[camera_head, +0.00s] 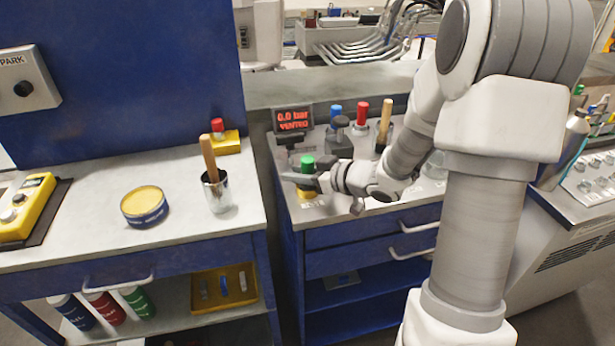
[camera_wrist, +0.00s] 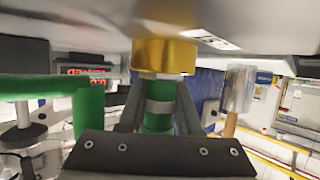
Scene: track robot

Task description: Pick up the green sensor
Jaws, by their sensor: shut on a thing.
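The green sensor (camera_head: 307,162) has a green body and a yellow-brass base. It is upright near the front left corner of the grey counter in the head view. My gripper (camera_head: 308,178) reaches it from the right and is shut around it. In the wrist view, which looks upside down, the sensor's green body (camera_wrist: 158,118) sits between the two dark fingers of my gripper (camera_wrist: 160,100). The brass base (camera_wrist: 165,57) lies against or very close to a grey surface. I cannot tell whether it touches. The fingers hide part of the body.
A display (camera_head: 293,118) reading 0.0 bar stands behind the sensor. A blue-topped part (camera_head: 335,109), a red-topped part (camera_head: 362,112) and a wooden handle (camera_head: 385,118) stand farther back. The left bench holds a cup (camera_head: 217,192), a yellow-topped tin (camera_head: 145,206) and a red-topped part (camera_head: 218,127).

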